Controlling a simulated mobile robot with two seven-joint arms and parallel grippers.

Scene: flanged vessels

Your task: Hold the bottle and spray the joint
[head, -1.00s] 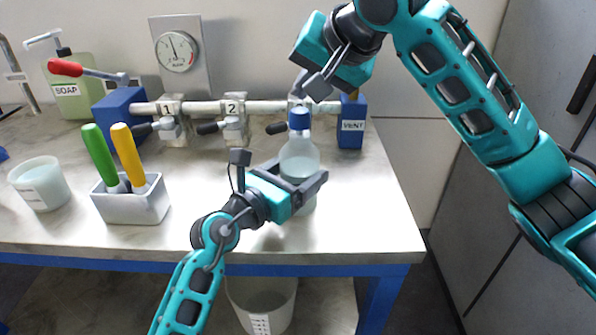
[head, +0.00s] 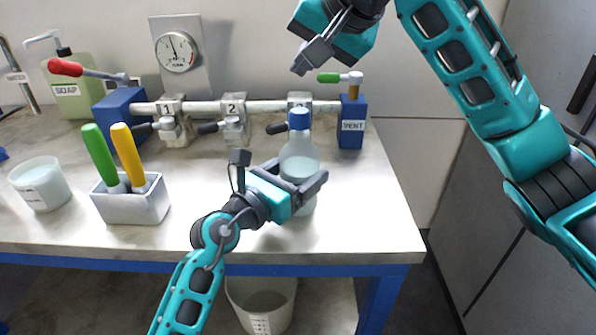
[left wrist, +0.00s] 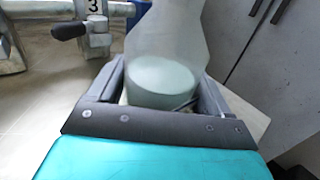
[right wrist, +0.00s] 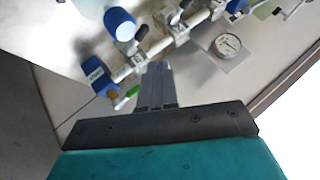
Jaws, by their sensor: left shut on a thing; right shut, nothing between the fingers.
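The clear bottle (head: 298,160) with a blue cap stands upright near the bench's right end, with pale liquid inside. My left gripper (head: 318,182) is shut around its body, and the left wrist view shows the bottle (left wrist: 160,75) between the fingers. My right gripper (head: 300,70) is shut and empty, in the air above the pipe, left of the vent's green handle. The pipe carries flanged joints: joint 1 (head: 172,118), joint 2 (head: 235,118) and joint 3 (left wrist: 93,8). The bottle's cap partly hides joint 3 in the head view.
The blue vent block (head: 352,125) has a green handle (head: 328,77) pointing left. A gauge (head: 177,52), a red-handled valve (head: 68,68) and a soap bottle (head: 68,92) stand at the back left. A tool holder (head: 130,205) and a tub (head: 40,185) are in front.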

